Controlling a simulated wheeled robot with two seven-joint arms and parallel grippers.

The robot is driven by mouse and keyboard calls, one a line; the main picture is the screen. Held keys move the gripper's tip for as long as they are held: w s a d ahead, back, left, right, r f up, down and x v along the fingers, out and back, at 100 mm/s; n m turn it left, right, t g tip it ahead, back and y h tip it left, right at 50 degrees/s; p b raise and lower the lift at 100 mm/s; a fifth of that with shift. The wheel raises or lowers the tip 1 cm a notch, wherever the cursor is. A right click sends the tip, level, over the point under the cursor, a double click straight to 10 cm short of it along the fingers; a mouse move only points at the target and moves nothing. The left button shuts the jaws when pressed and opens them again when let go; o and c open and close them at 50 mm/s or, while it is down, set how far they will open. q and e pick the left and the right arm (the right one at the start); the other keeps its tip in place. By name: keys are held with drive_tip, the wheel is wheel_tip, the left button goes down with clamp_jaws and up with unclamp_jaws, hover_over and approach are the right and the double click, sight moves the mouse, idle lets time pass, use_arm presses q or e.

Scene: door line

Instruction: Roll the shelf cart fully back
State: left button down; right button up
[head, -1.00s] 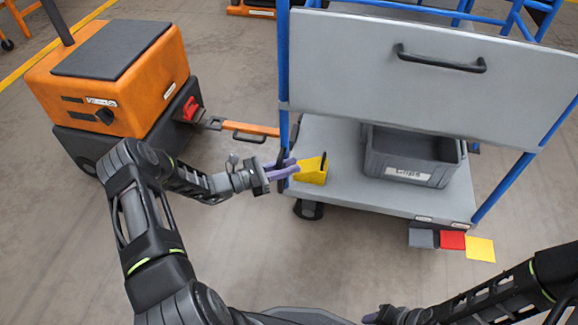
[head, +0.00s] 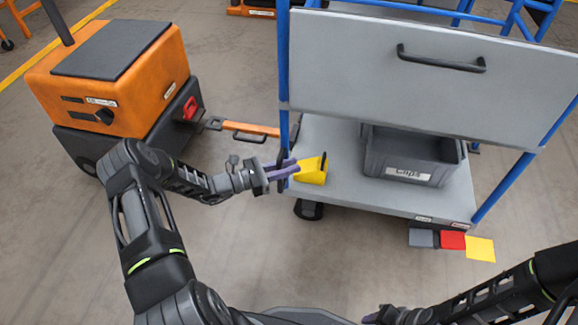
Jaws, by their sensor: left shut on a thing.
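The shelf cart (head: 395,205) has blue posts, a grey lower shelf and a raised grey front panel (head: 430,75) with a black handle (head: 441,58). My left gripper (head: 284,170) is at the cart's front left post. Its purple fingers are shut around a slim black upright grip (head: 282,183) there, partly hidden by the fingers. A yellow wedge (head: 312,174) sits on the lower shelf just beyond the fingertips. My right gripper (head: 372,318) shows only in part at the bottom edge, away from the cart; its jaws are not clear.
A grey bin (head: 405,173) with a label stands on the lower shelf. An orange tugger (head: 110,75) is at the left, its orange bar (head: 250,128) reaching toward the cart. Grey, red (head: 452,240) and yellow plates lie at the cart's front right. Floor in front is clear.

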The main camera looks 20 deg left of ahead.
use_arm(q)
drive_tip(key=w+d+p, duration=0.2)
drive_tip(key=d, duration=0.8)
drive_tip(key=shift+d, duration=0.35)
drive_tip(key=c, duration=1.6)
unclamp_jaws()
drive_tip(key=shift+a+r, duration=0.1)
drive_tip(key=shift+o, duration=1.4)
drive_tip(key=shift+a, duration=0.15)
drive_tip(key=shift+a, duration=0.1)
